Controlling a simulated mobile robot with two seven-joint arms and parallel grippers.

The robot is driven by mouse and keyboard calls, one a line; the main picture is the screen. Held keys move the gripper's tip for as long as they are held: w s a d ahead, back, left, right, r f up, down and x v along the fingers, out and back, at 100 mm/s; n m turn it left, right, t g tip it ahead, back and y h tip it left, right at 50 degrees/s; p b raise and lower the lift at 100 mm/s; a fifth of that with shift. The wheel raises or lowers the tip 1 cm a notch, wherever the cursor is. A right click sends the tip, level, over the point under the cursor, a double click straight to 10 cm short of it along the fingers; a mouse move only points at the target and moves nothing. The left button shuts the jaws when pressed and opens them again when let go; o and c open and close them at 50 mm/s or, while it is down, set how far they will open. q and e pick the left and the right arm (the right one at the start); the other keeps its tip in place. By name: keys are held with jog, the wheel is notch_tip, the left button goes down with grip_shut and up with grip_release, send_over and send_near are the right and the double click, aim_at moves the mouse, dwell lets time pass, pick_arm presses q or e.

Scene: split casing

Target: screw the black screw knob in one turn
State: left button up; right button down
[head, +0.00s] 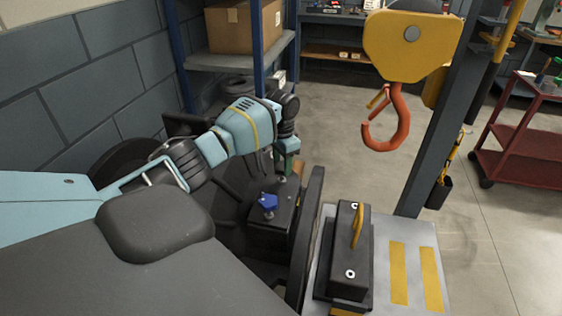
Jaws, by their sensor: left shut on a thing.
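My left gripper (287,165) reaches over the far end of a dark casing part (270,238) and points down. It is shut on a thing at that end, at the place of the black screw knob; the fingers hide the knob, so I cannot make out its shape. A blue knob (268,201) stands on the near part of the same casing, apart from the gripper. My right gripper is out of view.
A black block (347,270) with a yellow handle (357,226) stands on a grey platform (428,296) with yellow stripes. An orange hook (398,125) hangs from a yellow hoist block (408,46). A red cart (525,140) stands at right. The floor between is free.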

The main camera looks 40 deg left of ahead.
aim_at(282, 166)
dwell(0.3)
pick_arm(q)
jog(key=o, duration=1)
jog(key=shift+r, duration=3.9)
